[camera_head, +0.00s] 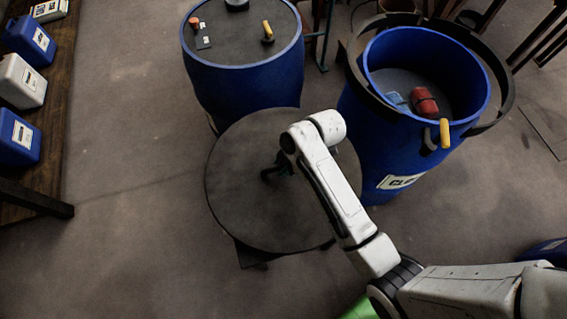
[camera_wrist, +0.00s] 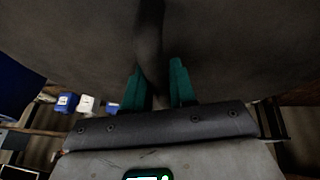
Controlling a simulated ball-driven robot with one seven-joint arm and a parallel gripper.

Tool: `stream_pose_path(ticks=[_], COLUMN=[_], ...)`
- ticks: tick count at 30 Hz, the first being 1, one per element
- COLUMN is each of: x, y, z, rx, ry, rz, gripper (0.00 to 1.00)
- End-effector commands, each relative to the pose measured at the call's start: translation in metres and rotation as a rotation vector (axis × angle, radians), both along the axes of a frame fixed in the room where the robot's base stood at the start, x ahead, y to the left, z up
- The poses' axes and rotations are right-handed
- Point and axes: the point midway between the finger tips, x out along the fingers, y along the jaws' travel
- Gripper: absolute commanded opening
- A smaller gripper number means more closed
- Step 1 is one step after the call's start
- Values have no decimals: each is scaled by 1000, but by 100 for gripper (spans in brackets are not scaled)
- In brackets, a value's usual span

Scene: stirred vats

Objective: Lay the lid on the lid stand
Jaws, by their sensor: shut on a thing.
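The lid (camera_head: 235,198) is a large round dark grey disc, in the middle of the head view, looking roughly level. My gripper (camera_head: 276,170) is over its middle, partly hidden by my white arm. In the wrist view, the green fingers of my gripper (camera_wrist: 158,82) are shut on the dark lid handle (camera_wrist: 150,40), with the lid's dark face (camera_wrist: 75,35) filling the top. A dark piece that looks like part of the lid stand (camera_head: 254,258) shows at the lid's lower edge. The rest is hidden under the lid. I cannot tell whether lid and stand touch.
A closed blue vat (camera_head: 250,90) stands behind the lid. An open blue vat (camera_head: 375,150) at right holds a red thing (camera_head: 424,102) and has a yellow handle (camera_head: 445,133) at its rim. A wooden bench (camera_head: 50,130) with several jugs runs along the left. Floor between is clear.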

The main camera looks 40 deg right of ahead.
Motion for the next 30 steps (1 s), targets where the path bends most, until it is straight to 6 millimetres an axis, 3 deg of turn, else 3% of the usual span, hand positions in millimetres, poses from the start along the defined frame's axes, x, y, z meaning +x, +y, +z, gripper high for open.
stream_pose_path(ticks=[3,4,11,22,30], x=[1,0,0,-1,-12], y=[0,0,0,-2,-18], z=[-1,-2,-1,6,51], rx=[0,0,0,1,0], ry=[-4,0,1,-1,-5], rz=[1,0,0,0,1], gripper=[0,28,50,51,51])
